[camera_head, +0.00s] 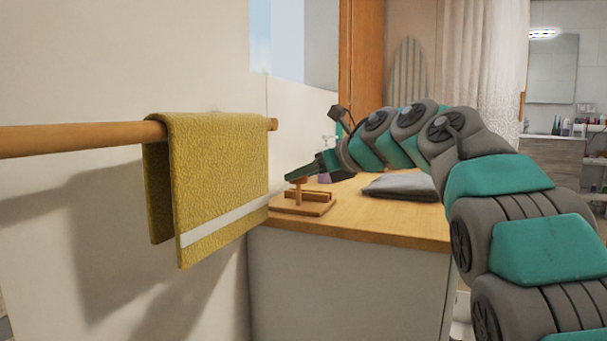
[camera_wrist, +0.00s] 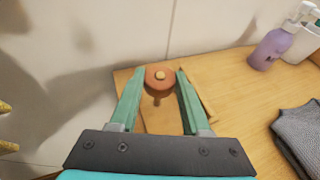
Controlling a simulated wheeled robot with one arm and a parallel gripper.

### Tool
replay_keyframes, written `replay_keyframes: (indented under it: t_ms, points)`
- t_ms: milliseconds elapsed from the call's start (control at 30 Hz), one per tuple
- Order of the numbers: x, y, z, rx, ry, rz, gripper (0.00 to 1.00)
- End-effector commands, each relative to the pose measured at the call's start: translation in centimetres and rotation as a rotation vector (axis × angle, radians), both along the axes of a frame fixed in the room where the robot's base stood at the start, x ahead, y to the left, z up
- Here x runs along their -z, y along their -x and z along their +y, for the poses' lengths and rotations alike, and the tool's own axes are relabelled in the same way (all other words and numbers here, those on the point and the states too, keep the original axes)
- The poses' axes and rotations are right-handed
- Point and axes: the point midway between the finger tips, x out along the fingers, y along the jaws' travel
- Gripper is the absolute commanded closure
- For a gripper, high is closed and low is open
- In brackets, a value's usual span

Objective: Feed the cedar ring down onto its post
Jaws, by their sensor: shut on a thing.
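My gripper (camera_wrist: 160,73) has its two green fingers shut on the cedar ring (camera_wrist: 150,80), a reddish-brown disc between the fingertips. A pale round spot, which looks like the post's top (camera_wrist: 160,75), shows in the ring's middle. The ring is small there and partly hidden by the fingers. I cannot tell how far it is around the post.
The stand is on a wooden counter (camera_head: 370,220) near the wall. A yellow towel (camera_head: 220,175) hangs on a wooden rail (camera_head: 70,138) to the left. A folded grey cloth (camera_head: 405,186) lies to the right. A purple bottle (camera_wrist: 268,50) stands at the back.

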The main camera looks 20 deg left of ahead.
Motion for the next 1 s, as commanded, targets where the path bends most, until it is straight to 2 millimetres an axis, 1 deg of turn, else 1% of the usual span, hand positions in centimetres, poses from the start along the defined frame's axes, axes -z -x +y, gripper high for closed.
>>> replay_keyframes:
  t_ms: [67, 100, 400, 633, 733, 867, 1000]
  points:
    - [0.0, 0.0, 0.0, 0.0, 0.0, 0.0, 1.0]
    - [0.0, 0.0, 0.0, 0.0, 0.0, 0.0, 0.51]
    - [0.0, 0.0, 0.0, 0.0, 0.0, 0.0, 0.18]
    - [0.0, 0.0, -0.1, 0.0, 0.0, 0.0, 0.18]
    - [-0.2, 0.2, -0.5, 0.002, 0.0, -0.001, 0.18]
    - [-0.8, 0.8, -2.0, 0.004, 0.001, 0.001, 0.18]
    - [-1.7, 1.8, -4.0, 0.004, 0.0, -0.001, 0.18]
